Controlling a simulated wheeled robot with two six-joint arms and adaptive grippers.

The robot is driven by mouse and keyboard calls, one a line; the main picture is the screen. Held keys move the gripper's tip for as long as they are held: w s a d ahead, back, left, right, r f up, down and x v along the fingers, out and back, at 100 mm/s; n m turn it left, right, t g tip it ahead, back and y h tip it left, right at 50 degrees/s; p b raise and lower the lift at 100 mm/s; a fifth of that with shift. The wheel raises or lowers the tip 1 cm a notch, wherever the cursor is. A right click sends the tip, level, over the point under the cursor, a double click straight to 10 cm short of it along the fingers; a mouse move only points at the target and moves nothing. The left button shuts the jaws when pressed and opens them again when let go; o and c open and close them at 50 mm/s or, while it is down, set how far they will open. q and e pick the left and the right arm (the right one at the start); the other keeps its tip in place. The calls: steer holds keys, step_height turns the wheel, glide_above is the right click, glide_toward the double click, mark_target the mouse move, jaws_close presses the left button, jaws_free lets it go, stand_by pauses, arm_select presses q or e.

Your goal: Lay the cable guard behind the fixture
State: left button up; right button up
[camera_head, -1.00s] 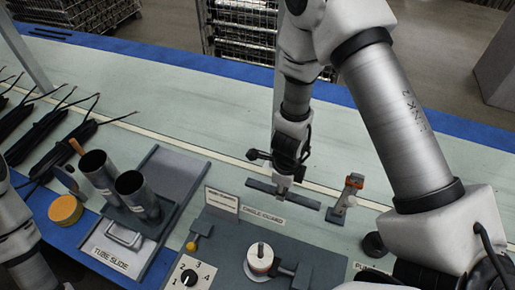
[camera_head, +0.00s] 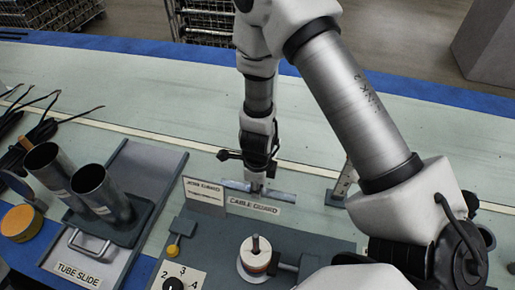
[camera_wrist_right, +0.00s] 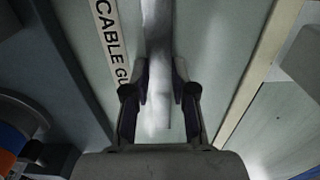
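The cable guard (camera_head: 284,195), a long flat grey bar, is behind the dark grey fixture (camera_head: 215,238), just behind the "CABLE GUARD" label (camera_head: 253,206). My right gripper (camera_head: 258,188) points down at the bar's middle. Whether the bar's underside touches the table is hard to tell. My left gripper is out of view.
A small standing placard (camera_head: 204,193) is close left of the bar. A small upright stand (camera_head: 341,185) is near its right end, partly behind my arm. The fixture carries a post with a white ring (camera_head: 254,262). Two metal tubes (camera_head: 98,190) stand at left. The pale table behind is clear.

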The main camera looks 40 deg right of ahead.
mark_target(291, 233)
steer(key=shift+o, duration=1.3)
